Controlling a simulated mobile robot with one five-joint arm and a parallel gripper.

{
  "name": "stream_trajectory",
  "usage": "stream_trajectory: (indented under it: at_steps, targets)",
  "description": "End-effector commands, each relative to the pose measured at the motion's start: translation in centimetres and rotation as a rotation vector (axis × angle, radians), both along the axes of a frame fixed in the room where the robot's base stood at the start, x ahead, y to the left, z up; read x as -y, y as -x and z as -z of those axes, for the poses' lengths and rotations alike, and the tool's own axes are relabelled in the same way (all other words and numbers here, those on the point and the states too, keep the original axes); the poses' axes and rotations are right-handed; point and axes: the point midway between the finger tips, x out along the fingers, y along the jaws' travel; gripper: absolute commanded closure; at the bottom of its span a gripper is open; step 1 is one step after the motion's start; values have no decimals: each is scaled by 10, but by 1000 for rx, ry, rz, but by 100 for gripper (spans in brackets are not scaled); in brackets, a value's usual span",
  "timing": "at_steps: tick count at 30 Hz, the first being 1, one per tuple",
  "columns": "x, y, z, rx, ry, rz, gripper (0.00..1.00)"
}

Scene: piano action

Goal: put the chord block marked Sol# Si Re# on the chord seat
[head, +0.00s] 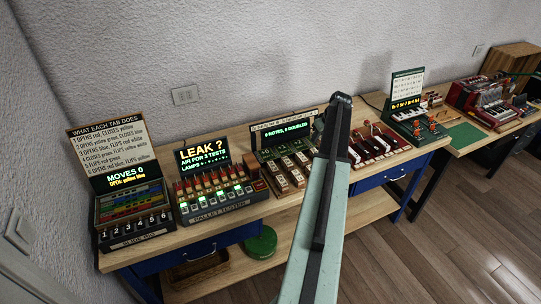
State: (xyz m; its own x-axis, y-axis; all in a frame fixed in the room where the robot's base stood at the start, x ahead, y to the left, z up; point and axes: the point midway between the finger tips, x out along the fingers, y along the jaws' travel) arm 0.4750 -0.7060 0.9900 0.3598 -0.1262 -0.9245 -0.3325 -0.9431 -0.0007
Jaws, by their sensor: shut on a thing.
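My arm (318,205) rises through the middle of the head view, pale green with a dark strip, up to a dark joint. My gripper does not show; it may be hidden behind the arm or out of frame. I cannot make out the chord block marked Sol# Si Re#; no such marking is legible. I cannot tell for sure which thing is the chord seat. A green station (406,101) at the right of the bench has an upright text card, a small piano-key picture and small orange pieces in front.
A long wooden bench (245,212) runs along the wall. On it stand a tab puzzle (128,205), a "LEAK ?" pallet tester (215,185), a "6 NOTES, 0 DOUBLED" unit (285,160) and a red key model (372,147). A second table (468,147) holds a red accordion-like instrument (478,97).

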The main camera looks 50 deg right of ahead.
Motion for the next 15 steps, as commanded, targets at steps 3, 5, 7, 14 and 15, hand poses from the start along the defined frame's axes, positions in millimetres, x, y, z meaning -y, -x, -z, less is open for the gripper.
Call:
stream_trajectory:
  at_steps: [3,5,7,14,15]
  targets:
    - [-10,-13,-1,-1,0,-11,100]
    - [-19,-26,-4,-1,0,-11,100]
    - [-35,-47,-7,-3,-1,-8,100]
    - [-109,-132,-22,-6,-2,24,100]
    - [-122,-144,-24,-5,-1,30,100]
